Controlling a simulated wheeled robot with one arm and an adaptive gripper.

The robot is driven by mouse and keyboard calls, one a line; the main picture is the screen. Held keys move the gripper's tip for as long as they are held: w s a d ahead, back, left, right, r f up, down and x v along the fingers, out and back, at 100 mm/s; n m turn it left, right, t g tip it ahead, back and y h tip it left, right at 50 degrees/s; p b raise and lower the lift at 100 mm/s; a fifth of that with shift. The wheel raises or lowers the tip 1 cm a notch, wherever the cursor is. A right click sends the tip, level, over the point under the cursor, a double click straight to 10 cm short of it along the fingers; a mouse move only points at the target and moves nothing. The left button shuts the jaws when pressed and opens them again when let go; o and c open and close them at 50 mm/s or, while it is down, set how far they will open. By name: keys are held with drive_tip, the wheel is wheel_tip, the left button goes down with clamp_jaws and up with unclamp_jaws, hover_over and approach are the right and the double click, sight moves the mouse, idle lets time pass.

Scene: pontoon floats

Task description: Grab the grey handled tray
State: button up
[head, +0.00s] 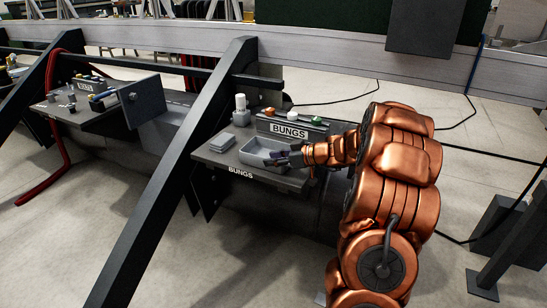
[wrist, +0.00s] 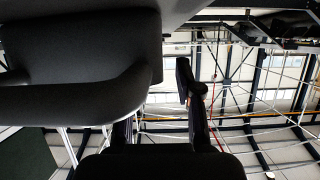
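The grey tray (head: 262,152) sits on the right-hand shelf marked BUNGS, a shallow open box that looks empty in the head view. My gripper (head: 284,157) is at the tray's right end, close to its rim; I cannot tell from the head view whether they touch. In the wrist view a large dark shape with a curved bar, likely the tray and its handle (wrist: 95,102), fills the upper left. My gripper (wrist: 155,98) shows two fingers spread apart, with a clear gap beside the right finger. The left finger is partly hidden behind the curved bar.
A small grey block (head: 222,143) lies left of the tray, with a white bottle (head: 240,108) behind it. A BUNGS block (head: 288,130) with coloured bungs stands behind the tray. A black slanted beam (head: 185,165) crosses left of the shelf (head: 236,168).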

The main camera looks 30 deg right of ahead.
drive_tip(key=shift+w+a+f, duration=0.15)
drive_tip(key=shift+w, duration=0.15)
clamp_jaws()
idle(0.4)
